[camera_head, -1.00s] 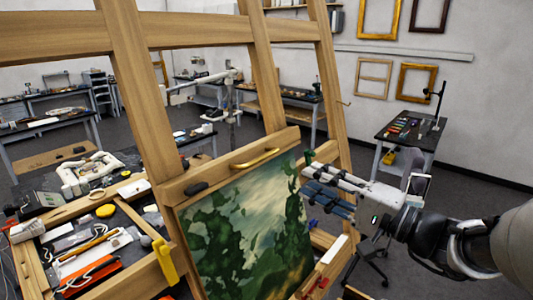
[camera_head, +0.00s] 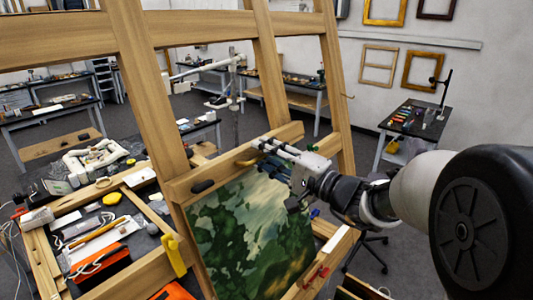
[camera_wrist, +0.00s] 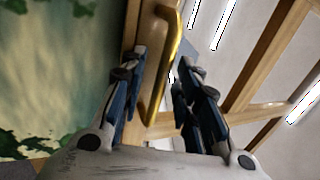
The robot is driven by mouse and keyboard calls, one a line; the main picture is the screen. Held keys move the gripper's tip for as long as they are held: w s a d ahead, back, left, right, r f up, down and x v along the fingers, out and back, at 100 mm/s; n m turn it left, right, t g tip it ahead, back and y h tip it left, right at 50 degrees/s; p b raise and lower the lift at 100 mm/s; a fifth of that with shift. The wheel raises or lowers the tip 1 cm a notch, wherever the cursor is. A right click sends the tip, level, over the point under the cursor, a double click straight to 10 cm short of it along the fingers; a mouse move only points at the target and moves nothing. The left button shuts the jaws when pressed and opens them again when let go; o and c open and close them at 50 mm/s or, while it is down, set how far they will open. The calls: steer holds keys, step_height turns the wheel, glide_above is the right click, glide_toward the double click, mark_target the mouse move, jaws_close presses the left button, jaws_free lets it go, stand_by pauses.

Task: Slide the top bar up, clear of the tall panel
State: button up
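The wooden top bar (camera_head: 222,170) lies across the easel along the upper edge of the tall panel (camera_head: 255,230), a green landscape painting. A brass handle (camera_head: 247,162) is fixed on the bar, its right part hidden by my fingers. My gripper (camera_head: 266,147) is at the handle. In the wrist view, the handle (camera_wrist: 163,70) shows between the two fingers of my gripper (camera_wrist: 160,78), which stand apart on either side of it. Whether a finger touches it I cannot tell. The panel (camera_wrist: 55,70) fills the left of that view.
The easel's wooden uprights (camera_head: 150,110) rise on both sides of the bar, with a crossbeam (camera_head: 215,25) above. A yellow clamp (camera_head: 174,255) sits at the lower left. A cluttered tray (camera_head: 100,235) is left of the easel. The space between bar and crossbeam looks free.

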steer(key=shift+c, duration=0.5)
jaws_close()
